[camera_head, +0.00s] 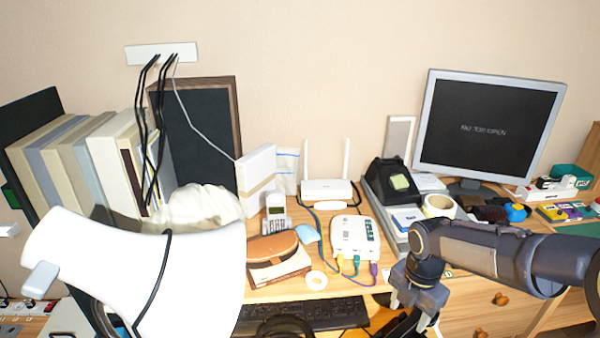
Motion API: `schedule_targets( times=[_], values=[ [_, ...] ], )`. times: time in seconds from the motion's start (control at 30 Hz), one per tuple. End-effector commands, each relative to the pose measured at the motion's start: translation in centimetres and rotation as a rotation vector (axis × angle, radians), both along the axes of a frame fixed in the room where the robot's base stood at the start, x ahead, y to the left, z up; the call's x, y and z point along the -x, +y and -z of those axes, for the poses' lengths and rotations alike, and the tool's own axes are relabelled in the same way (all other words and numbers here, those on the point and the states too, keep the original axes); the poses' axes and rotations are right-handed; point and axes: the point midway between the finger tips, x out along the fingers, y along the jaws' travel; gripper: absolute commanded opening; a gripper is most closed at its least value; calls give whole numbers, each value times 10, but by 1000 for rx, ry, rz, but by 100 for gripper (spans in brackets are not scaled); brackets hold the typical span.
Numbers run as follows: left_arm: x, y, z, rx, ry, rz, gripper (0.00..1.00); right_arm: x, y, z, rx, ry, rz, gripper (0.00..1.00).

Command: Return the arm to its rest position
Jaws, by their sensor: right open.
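My right arm (490,255) comes in from the right edge and bends down at its dark joint near the desk's front. My right gripper (402,325) is low in the picture, dark and partly cut off by the bottom edge. It is open, and I see nothing held in it. It is in front of the desk items, to the right of the black keyboard (315,315). A pale cordless phone (276,215) stands upright near the middle of the desk. My left gripper is not in view.
A large white curved object (150,270) blocks the left foreground. Books (75,165) stand behind it. A white router (327,189), a white box with coloured cables (354,238), a brown case (277,255) and a tape roll (438,206) crowd the desk. A monitor (488,130) stands back right.

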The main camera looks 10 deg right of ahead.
Motion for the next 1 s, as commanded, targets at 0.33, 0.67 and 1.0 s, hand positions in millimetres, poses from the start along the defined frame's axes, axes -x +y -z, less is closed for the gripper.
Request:
schedule_targets(
  times=[0.33, 0.67, 1.0],
  values=[
    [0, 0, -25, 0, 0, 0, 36, 56, 40, -76, -142, -135, 748, 54],
    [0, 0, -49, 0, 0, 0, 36, 127, 96, -121, -545, -76, 1718, 54],
    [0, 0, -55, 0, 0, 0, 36, 148, 116, -126, -723, 62, 2056, 54]
  ],
)
